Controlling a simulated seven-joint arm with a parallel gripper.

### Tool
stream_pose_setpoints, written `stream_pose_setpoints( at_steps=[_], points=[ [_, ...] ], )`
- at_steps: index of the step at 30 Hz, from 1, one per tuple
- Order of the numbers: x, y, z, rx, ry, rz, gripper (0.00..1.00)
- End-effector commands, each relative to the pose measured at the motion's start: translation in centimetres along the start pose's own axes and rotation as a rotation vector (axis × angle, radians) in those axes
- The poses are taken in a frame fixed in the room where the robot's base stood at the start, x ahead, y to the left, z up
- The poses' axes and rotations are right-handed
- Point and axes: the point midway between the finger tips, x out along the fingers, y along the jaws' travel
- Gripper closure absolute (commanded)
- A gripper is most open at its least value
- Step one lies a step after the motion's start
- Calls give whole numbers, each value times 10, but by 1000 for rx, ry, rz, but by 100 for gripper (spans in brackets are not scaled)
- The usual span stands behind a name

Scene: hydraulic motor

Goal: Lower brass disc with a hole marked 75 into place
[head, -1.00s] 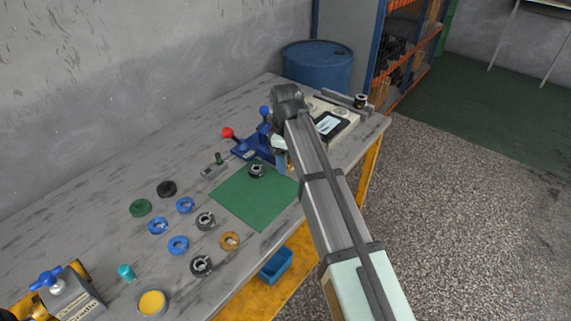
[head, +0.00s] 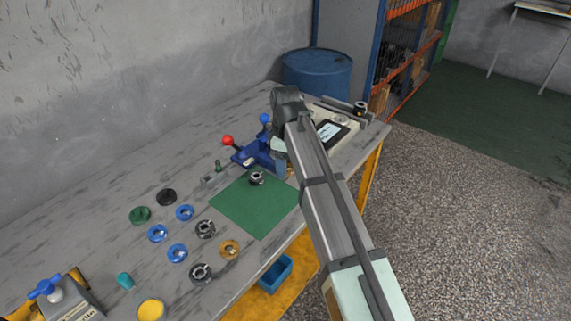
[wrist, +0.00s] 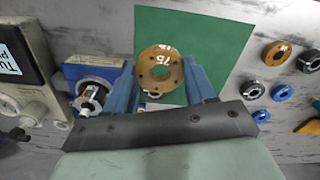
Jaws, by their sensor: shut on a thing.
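The brass disc marked 75 (wrist: 165,55) is held between the two blue fingers of my gripper (wrist: 165,82) in the wrist view. Its face with the number, central hole and small holes faces the camera. My gripper is shut on it, over or beside the green mat (wrist: 222,30). In the head view my arm hides the disc. A dark round part with a hole (head: 257,179) stands on the mat (head: 250,215) there, just left of my gripper (head: 281,172). A metal edge (wrist: 152,95) shows below the disc; whether they touch I cannot tell.
A blue fixture (head: 255,153) with red and blue knobs stands behind the mat. Several blue, black and green rings lie left of it, with another brass-coloured ring (head: 229,249). A device with a screen (head: 328,130) stands at the right. The mat's front is clear.

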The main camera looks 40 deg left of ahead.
Motion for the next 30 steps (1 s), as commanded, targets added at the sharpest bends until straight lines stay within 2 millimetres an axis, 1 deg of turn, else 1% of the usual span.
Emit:
stream_pose_setpoints(
  at_steps=[8,11,14,21,24,27,30],
  points=[
    [0,0,0,1,0,0,85],
    [-4,6,4,9,2,3,85],
    [-12,27,-4,16,6,8,85],
    [-39,97,-39,28,11,15,85],
    [-48,120,-53,27,10,15,85],
    [-55,138,-64,23,9,13,85],
    [-58,150,-72,19,7,10,85]
  ],
)
